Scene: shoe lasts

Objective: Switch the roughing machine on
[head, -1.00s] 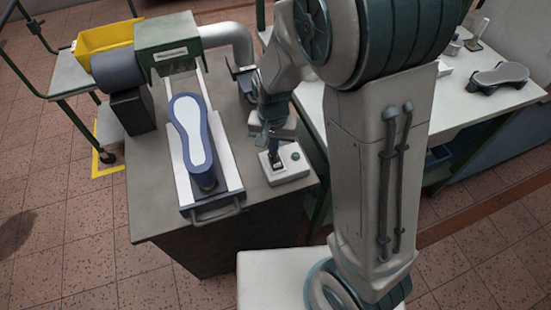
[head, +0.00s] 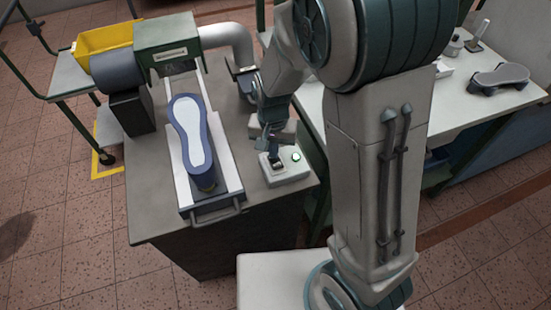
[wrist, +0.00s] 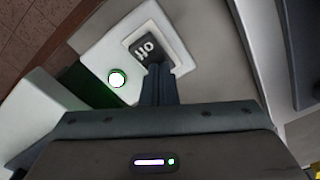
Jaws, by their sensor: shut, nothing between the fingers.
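The roughing machine (head: 180,32) has a green housing and stands on a grey bench. Its control box (head: 287,178) is white and sits at the bench's front right corner. The box carries a dark rocker switch (wrist: 146,42) in a white frame, with lettering reading "off" on the visible part. Beside it a round green-rimmed lamp (wrist: 117,78) glows bright; it also shows lit in the head view (head: 296,156). My gripper (head: 266,145) is shut and empty, just above the switch. Its fingertips (wrist: 157,72) hide the switch's near end; I cannot tell whether they touch it.
A blue shoe last with a pale sole (head: 190,130) lies on the machine's slide rails, left of the box. A yellow bin (head: 103,40) stands at the back left.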

